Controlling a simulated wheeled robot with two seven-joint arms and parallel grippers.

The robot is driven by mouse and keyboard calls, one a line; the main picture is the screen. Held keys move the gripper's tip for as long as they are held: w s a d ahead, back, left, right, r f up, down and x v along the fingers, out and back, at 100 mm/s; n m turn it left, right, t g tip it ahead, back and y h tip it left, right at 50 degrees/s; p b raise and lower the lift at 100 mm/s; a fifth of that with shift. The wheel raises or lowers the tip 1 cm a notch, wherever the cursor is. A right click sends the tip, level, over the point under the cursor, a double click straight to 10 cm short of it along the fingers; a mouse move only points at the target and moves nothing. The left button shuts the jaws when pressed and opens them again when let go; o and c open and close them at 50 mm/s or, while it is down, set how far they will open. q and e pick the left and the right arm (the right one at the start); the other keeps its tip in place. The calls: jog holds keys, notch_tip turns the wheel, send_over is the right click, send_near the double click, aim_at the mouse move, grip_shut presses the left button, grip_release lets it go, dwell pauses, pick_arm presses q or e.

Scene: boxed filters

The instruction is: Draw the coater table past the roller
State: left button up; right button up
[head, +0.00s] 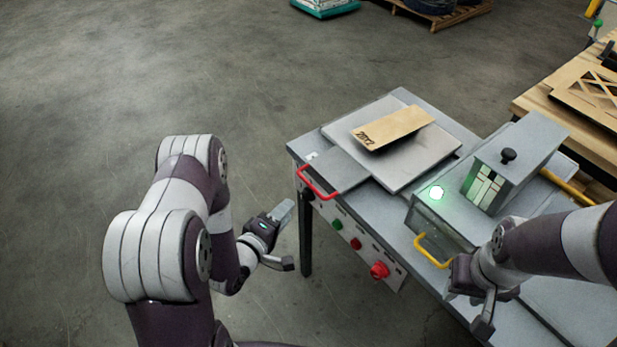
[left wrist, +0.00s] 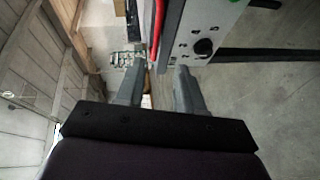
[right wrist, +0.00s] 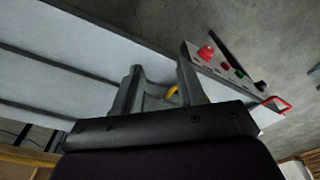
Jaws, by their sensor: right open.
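The coater table (head: 445,165) is a grey flat plate on the left part of the machine bench, with a brown panel (head: 393,128) marked 20X2 on it. A red handle (head: 319,186) sits at its near-left edge; it also shows in the left wrist view (left wrist: 157,30). The roller housing (head: 470,185) is a grey box with a green lit button and a yellow handle (head: 433,252). My left gripper (head: 288,238) is open and empty, left of the red handle and apart from it. My right gripper (head: 467,308) is open by the yellow handle; contact is unclear.
The bench front has a green, a red and a large red button (head: 379,270). A wooden worktable (head: 560,100) stands at the right behind the bench. A pallet (head: 440,14) lies at the back. The floor at left is clear.

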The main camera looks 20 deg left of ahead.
aim_at(309, 183)
pick_arm(q)
jog(key=shift+n, duration=0.4)
jog(key=x, duration=0.8)
jog(key=p+x, duration=0.1)
jog(key=x, duration=0.3)
jog(key=shift+w+r, duration=0.3)
jog(key=shift+w, duration=0.1)
grip_shut()
